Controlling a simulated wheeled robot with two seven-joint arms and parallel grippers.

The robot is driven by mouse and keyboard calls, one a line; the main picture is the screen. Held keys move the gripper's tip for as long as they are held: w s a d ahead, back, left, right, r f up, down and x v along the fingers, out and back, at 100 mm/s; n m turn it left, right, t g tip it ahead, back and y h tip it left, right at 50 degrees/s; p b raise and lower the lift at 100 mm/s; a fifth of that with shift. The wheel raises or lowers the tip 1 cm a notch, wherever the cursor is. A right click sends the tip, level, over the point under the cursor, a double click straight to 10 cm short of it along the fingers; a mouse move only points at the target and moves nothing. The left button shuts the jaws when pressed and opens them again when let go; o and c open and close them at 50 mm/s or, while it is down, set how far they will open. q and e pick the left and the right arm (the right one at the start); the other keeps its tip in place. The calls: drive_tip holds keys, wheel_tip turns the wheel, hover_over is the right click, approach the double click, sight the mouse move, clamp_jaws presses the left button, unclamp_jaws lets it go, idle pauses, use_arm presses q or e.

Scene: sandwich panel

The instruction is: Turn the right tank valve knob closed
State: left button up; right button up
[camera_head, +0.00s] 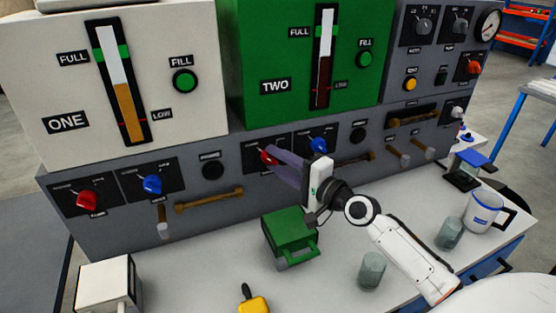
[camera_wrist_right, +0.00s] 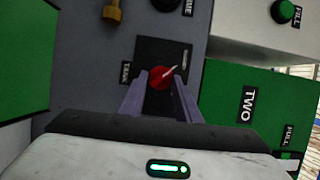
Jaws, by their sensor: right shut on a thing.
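The red tank valve knob (camera_head: 265,157) under the green tank two (camera_head: 262,60) is on the grey panel front, partly hidden by my right gripper. It also shows in the right wrist view (camera_wrist_right: 160,76), a red round knob with a pale pointer line tilted to the upper right. My right gripper (camera_head: 275,160) reaches the panel there, with its two purple fingers (camera_wrist_right: 161,90) on either side of the knob, shut on it. My left gripper is not in view.
A blue knob (camera_head: 318,145) sits just right of the gripper. A green container (camera_head: 290,232) stands on the white bench below the arm. Grey cylinders (camera_head: 372,270) and a white mug (camera_head: 484,212) stand to the right. Another red knob (camera_head: 86,199) is under the white tank one (camera_head: 40,85).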

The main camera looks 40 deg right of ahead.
drive_tip(key=o, duration=1.1)
drive_tip(key=shift+c, duration=0.2)
drive_tip(key=s+d+b, duration=0.1)
drive_tip(key=s+b, duration=0.2)
drive_tip(key=s, duration=0.7)
drive_tip(key=shift+d, duration=0.3)
drive_tip(key=shift+s, duration=0.1)
